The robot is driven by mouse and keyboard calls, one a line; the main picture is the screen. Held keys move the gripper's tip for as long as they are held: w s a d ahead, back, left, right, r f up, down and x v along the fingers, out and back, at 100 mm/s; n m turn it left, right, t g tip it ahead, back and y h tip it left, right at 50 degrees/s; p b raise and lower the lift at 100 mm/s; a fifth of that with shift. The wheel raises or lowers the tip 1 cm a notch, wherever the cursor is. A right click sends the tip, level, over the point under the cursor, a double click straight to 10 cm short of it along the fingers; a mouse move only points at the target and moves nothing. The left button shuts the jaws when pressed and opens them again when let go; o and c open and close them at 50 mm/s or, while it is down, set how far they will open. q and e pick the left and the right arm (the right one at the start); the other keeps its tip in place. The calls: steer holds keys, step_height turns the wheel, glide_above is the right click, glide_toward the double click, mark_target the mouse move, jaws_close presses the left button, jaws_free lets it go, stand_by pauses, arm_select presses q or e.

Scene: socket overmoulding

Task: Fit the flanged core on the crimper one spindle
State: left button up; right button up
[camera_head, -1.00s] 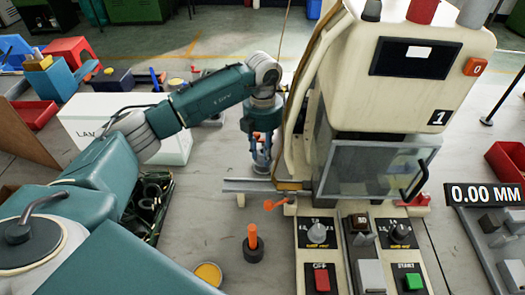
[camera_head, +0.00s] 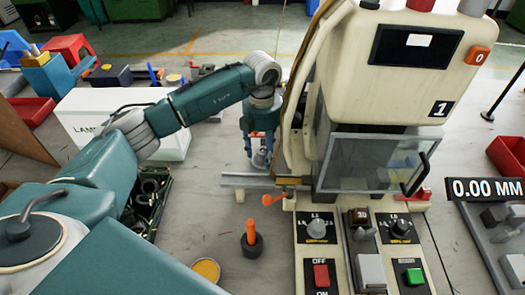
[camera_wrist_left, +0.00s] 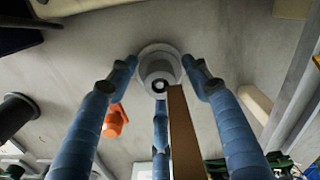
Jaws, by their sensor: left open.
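The crimper (camera_head: 395,60) is the large cream machine marked 1, with a clear guard (camera_head: 375,165) across its front. My left gripper (camera_head: 259,160) hangs fingers down just left of it, above a grey rail (camera_head: 236,181). In the left wrist view my left gripper (camera_wrist_left: 160,85) has its blue fingers spread. I cannot make out the spindle. My right gripper is not in view.
An orange-topped post on a black base (camera_head: 251,240) and a yellow-topped round tin (camera_head: 206,270) stand in front of the gripper. A white box (camera_head: 100,125) stands behind my arm. Grey floor lies between.

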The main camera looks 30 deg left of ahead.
arm_select(q)
steer(key=shift+r, duration=4)
